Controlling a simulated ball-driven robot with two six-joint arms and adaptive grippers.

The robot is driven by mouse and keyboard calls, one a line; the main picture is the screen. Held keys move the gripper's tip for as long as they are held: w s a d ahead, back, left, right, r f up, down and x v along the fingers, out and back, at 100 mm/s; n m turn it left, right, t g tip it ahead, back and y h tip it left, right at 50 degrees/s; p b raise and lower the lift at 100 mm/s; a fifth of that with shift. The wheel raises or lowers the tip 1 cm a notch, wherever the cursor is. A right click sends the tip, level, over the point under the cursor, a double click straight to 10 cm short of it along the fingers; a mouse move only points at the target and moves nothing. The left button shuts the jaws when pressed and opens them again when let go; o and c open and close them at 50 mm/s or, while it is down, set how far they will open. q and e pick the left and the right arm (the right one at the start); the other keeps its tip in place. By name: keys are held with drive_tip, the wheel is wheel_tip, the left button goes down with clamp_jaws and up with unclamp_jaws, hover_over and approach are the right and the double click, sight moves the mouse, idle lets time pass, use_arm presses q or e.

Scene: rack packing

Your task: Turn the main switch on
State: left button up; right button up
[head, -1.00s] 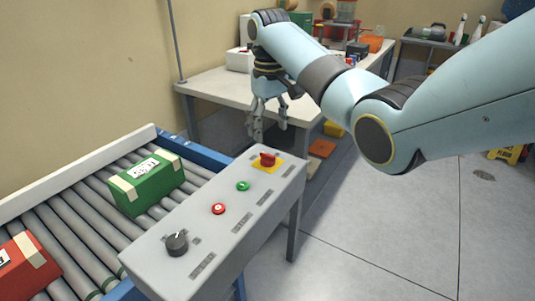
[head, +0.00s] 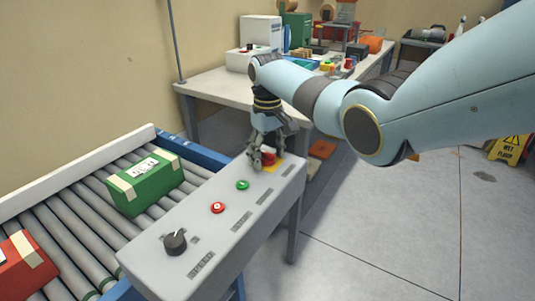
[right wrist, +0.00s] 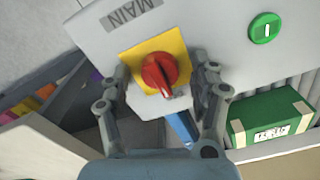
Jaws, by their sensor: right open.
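The main switch is a red rotary knob (right wrist: 160,72) on a yellow plate (right wrist: 140,52), beside a label reading MAIN (right wrist: 131,12) in the right wrist view. In the head view the red knob (head: 267,158) shows at the far end of the grey control panel (head: 215,245). My right gripper (head: 264,160) is over the knob, pointing down. In the right wrist view its open fingers (right wrist: 160,84) stand on either side of the knob, with gaps between them and it. My left gripper is not in view.
The panel also carries a green button (head: 242,185), a red button (head: 217,208) and a black knob (head: 175,242). A roller conveyor beside it holds a green box (head: 145,185) and a red box (head: 25,265). A cluttered workbench (head: 215,88) stands behind.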

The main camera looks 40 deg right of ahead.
drive_tip(key=shift+c, duration=0.3)
drive_tip(key=c, duration=1.1)
drive_tip(key=shift+c, duration=0.2)
drive_tip(key=shift+r, duration=0.1)
drive_tip(key=m+p, duration=0.2)
drive_tip(key=m, duration=0.1)
drive_tip(key=shift+r, duration=0.1)
drive_tip(key=m+p, duration=0.2)
drive_tip(key=m, duration=0.2)
drive_tip(key=shift+m, duration=0.4)
drive_tip(key=m+p, duration=0.1)
drive_tip(key=m, duration=0.4)
drive_tip(key=shift+p, duration=0.3)
drive_tip(key=m, duration=0.5)
drive_tip(key=shift+p, duration=0.3)
